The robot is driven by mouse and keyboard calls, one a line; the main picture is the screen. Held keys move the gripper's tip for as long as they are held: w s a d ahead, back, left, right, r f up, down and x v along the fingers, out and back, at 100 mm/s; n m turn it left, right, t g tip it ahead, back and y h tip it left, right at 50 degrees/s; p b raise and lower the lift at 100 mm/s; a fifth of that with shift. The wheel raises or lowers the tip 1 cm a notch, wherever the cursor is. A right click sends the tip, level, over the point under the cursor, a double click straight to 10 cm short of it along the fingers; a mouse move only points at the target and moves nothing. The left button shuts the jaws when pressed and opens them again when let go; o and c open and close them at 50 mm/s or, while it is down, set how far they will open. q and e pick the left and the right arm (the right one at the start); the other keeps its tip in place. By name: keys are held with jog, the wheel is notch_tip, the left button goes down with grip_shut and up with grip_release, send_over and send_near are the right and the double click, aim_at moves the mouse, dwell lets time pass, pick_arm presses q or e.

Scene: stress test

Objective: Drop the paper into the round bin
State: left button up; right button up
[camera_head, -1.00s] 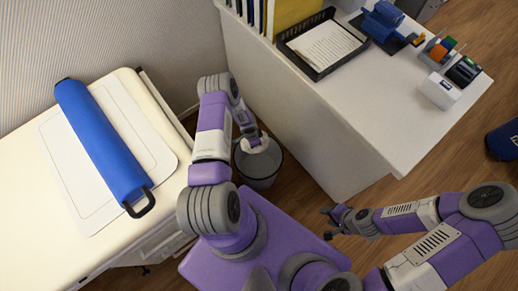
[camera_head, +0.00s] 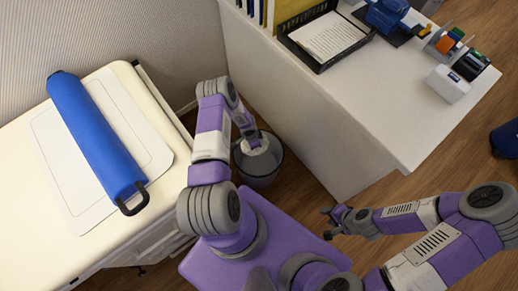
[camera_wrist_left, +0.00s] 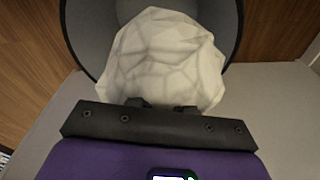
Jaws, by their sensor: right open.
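A crumpled white paper ball (camera_head: 257,147) is at the mouth of the round grey bin (camera_head: 259,176), which stands on the floor between the bed and the desk. My left gripper (camera_head: 252,139) reaches down over the bin and is shut on the paper. In the left wrist view the paper (camera_wrist_left: 168,60) sits against the fingers and hides their tips, with the bin's dark rim (camera_wrist_left: 80,50) around it. My right gripper (camera_head: 331,222) is open and empty, off to the right above the floor.
A padded bed (camera_head: 35,225) with a blue roll (camera_head: 97,140) is at the left. A white desk (camera_head: 400,105) at the right holds a black paper tray (camera_head: 318,64) and office items. Wooden floor shows between them, partly covered by my base.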

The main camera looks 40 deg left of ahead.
pick_arm(q)
jog(key=o, duration=0.4)
jog(key=shift+c, duration=0.2)
jog(key=r+p, duration=0.1)
jog(key=r, duration=0.1)
jog(key=r+p, duration=0.1)
jog(key=r, duration=0.2)
jog(key=r+p, duration=0.1)
jog(key=r, duration=0.1)
jog(key=shift+s+a+r, duration=0.25)
jog(key=shift+s+r, duration=0.05)
jog(key=shift+s, duration=0.1)
jog(key=s+d+r+n+h, duration=0.1)
jog(key=s+d+r+n, duration=0.3)
jog(key=d, duration=0.8)
jog(key=s+d+r+n+h, duration=0.2)
jog(key=s+d+r+n, duration=0.2)
jog(key=s+d+r, duration=0.4)
jog(key=d+r, duration=0.2)
jog(key=d, duration=0.2)
jog(key=shift+s+d+r+n+g+p, duration=0.2)
jog(key=shift+s+r+n+g+p, duration=0.1)
jog(key=shift+r+n+p, duration=0.1)
